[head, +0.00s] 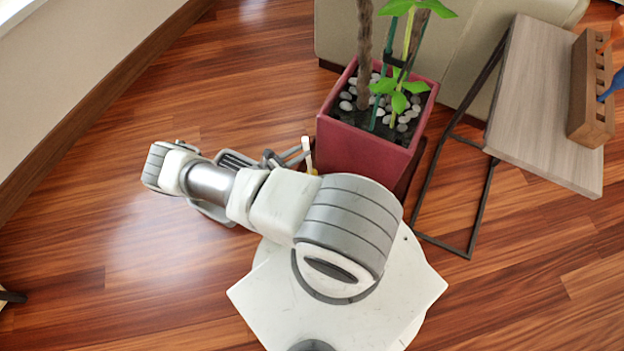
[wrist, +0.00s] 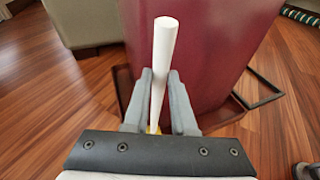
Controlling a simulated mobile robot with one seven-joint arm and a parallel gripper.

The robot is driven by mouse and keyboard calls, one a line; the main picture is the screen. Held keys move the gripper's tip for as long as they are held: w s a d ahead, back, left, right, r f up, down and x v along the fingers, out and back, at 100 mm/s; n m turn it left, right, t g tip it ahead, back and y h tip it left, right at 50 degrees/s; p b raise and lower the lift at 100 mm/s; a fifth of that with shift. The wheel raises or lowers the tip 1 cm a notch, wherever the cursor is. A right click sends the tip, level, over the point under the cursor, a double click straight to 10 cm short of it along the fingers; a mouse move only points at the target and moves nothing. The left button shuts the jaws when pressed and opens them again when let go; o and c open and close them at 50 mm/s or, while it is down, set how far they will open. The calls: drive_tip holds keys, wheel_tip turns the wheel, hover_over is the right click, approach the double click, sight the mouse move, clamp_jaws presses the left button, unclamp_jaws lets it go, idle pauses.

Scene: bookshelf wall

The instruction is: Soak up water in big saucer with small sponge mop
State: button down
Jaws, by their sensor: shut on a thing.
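My gripper (wrist: 160,76) is shut on the white handle of the small sponge mop (wrist: 164,42). A bit of yellow shows low between the fingers in the wrist view; the rest of the mop head is hidden. In the head view the mop handle (head: 307,152) stands beside the left side of the red planter, with my gripper (head: 292,156) around it. A dark saucer edge (wrist: 222,117) shows at the base of the planter in the wrist view. Most of the saucer is hidden, and I cannot see water or tell whether the mop touches it.
The tall red planter (head: 363,150) holds a plant and pebbles, close beside my gripper. A side table (head: 530,110) with a thin black frame stands to its right, bearing a wooden rack (head: 588,100). A pale sofa (head: 340,40) is behind. Wooden floor is clear at left.

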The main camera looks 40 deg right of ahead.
wheel_tip(320, 180, up, 7)
drive_tip(key=p, duration=0.4)
drive_tip(key=shift+f, duration=0.1)
idle(0.5)
